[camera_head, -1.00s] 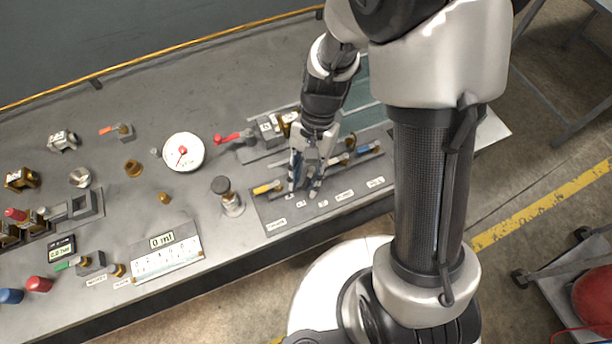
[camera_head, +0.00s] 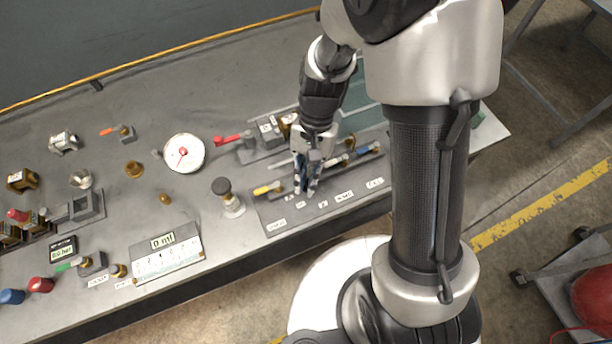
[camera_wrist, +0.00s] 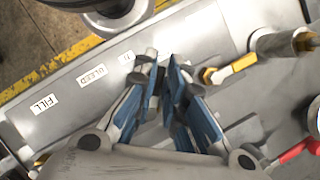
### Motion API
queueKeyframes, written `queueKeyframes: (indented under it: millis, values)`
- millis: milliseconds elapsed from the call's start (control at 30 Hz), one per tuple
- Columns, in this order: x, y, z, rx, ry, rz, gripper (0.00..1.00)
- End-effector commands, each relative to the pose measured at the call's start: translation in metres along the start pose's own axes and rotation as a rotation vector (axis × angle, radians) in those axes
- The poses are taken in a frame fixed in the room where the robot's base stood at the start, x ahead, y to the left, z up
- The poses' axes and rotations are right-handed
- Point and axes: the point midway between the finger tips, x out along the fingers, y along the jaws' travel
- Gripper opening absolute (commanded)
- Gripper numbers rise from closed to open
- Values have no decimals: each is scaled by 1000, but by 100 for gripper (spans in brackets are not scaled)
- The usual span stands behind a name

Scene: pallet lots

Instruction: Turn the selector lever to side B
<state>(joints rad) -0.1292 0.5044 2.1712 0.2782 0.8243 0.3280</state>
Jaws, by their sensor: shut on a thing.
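My gripper (camera_head: 306,190) is shut at the front panel strip, near its small labels. In the wrist view, its blue-padded fingers (camera_wrist: 164,66) come together close to the label B (camera_wrist: 127,58). The selector lever is hidden between the fingers, so I cannot tell its angle. The labels BLEED (camera_wrist: 93,76) and FILL (camera_wrist: 43,103) lie to the left of the fingers in the wrist view.
A yellow-handled lever (camera_head: 268,188) is close to the left of my gripper, and a blue-handled one (camera_head: 368,149) is to its right. A black-topped knob (camera_head: 223,187), a red lever (camera_head: 228,139) and a round gauge (camera_head: 184,153) stand farther left.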

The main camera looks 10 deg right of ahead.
Motion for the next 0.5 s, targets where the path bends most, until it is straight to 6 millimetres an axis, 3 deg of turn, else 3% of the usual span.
queueKeyframes:
  millis: [500]
  values:
    - [-3, 16, -2, -380, -1, 158, 0]
